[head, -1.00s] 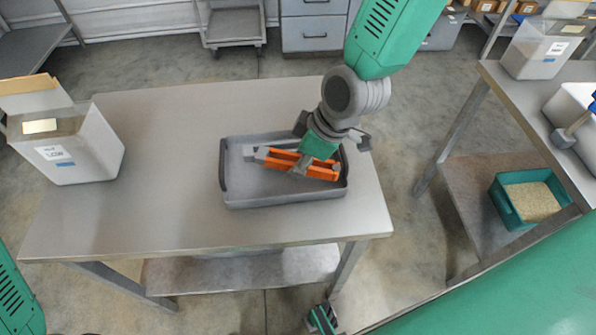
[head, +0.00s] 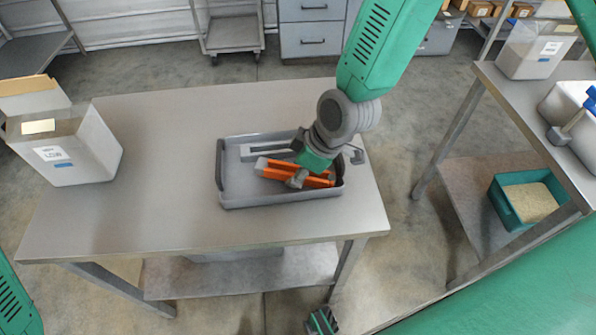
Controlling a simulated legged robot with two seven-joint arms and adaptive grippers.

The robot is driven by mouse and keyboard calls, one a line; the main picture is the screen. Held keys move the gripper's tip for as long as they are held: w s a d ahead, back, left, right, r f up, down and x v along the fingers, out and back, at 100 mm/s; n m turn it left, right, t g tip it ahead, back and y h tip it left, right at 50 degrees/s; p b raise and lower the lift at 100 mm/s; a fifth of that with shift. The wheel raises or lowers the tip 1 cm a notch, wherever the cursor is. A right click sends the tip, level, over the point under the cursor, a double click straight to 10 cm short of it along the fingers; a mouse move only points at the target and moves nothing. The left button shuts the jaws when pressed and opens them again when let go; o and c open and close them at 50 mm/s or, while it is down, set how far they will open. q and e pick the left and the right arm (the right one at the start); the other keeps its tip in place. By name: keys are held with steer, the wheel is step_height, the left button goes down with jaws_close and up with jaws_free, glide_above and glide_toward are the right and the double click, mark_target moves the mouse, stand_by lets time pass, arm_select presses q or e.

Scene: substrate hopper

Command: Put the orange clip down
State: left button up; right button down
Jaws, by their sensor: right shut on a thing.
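The orange clip (head: 318,181) is long and narrow and lies slantwise within the outline of the grey tray (head: 233,200). My right gripper (head: 299,178) reaches down from the upper right and is shut on the clip near its middle, hiding part of it. I cannot tell whether the clip touches the tray floor or hangs just above it. A long grey piece (head: 262,152) shows behind the clip, along the far side of the tray, partly hidden by my gripper.
The tray stands on a metal table (head: 160,215), towards its right end. A light bin (head: 75,155) marked LOW stands at the left end. The table between bin and tray is clear. A second bench (head: 525,90) at right carries another bin (head: 535,55); a teal tub (head: 528,203) sits below.

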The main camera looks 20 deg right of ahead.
steer(key=c, duration=1.5)
jaws_free()
steer(key=shift+s+d+f, duration=0.1)
steer(key=shift+s+f, duration=0.35)
steer(key=shift+f, duration=0.15)
steer(key=o, duration=0.3)
steer(key=shift+w+f, duration=0.1)
steer(key=shift+o, duration=0.2)
steer(key=shift+w+f+g, duration=0.2)
steer(key=shift+w+g, duration=0.1)
arm_select(q)
steer(key=shift+w+a+f, duration=0.2)
steer(key=shift+w+f, duration=0.1)
steer(key=shift+w, duration=0.1)
arm_select(e)
steer(key=shift+s+r, duration=0.15)
arm_select(q)
steer(key=shift+d, duration=0.15)
step_height(320, 180, up, 3)
steer(key=p, duration=0.2)
steer(key=shift+f+p, duration=0.1)
steer(key=shift+p, duration=0.3)
arm_select(e)
steer(key=v, duration=1.3)
steer(key=shift+w+r, duration=0.25)
steer(key=shift+r, duration=0.05)
steer(key=shift+a, duration=0.25)
